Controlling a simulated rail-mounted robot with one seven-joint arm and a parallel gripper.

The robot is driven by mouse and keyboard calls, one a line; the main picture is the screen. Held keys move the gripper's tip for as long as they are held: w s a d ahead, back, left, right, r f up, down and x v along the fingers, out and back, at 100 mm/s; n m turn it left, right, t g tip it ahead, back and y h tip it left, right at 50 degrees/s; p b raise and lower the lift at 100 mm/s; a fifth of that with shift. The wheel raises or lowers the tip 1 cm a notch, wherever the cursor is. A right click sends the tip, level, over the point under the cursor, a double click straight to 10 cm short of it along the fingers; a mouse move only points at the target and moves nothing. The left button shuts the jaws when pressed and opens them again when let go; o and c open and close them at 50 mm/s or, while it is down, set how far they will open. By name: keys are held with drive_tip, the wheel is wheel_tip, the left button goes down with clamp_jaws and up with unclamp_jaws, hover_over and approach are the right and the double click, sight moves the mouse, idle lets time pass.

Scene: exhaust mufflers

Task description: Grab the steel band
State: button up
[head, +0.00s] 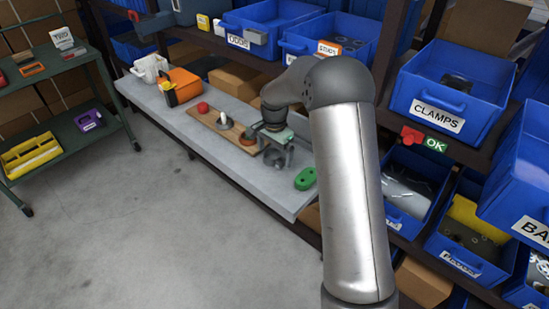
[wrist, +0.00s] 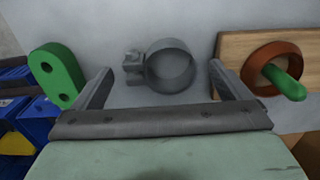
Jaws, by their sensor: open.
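The steel band (wrist: 171,66) is a grey ring clamp with a bolted lug on its left side. It lies on the grey bench top, near the middle of the wrist view. In the head view the band (head: 277,157) shows just below my gripper (head: 270,140), partly covered by it. In the wrist view my gripper (wrist: 162,92) is open, with one finger on each side of the band and nothing held between them. Whether the fingertips are level with the band or above it I cannot tell.
A green two-hole piece (wrist: 56,75) lies left of the band. On the right, a wooden board (wrist: 232,48) carries a brown ring (wrist: 272,68) around a green peg (wrist: 284,84). Blue bins stand behind the bench (head: 230,158), including one labelled CLAMPS (head: 446,97).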

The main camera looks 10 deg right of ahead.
drive_tip(key=shift+f, duration=0.1)
drive_tip(key=c, duration=1.1)
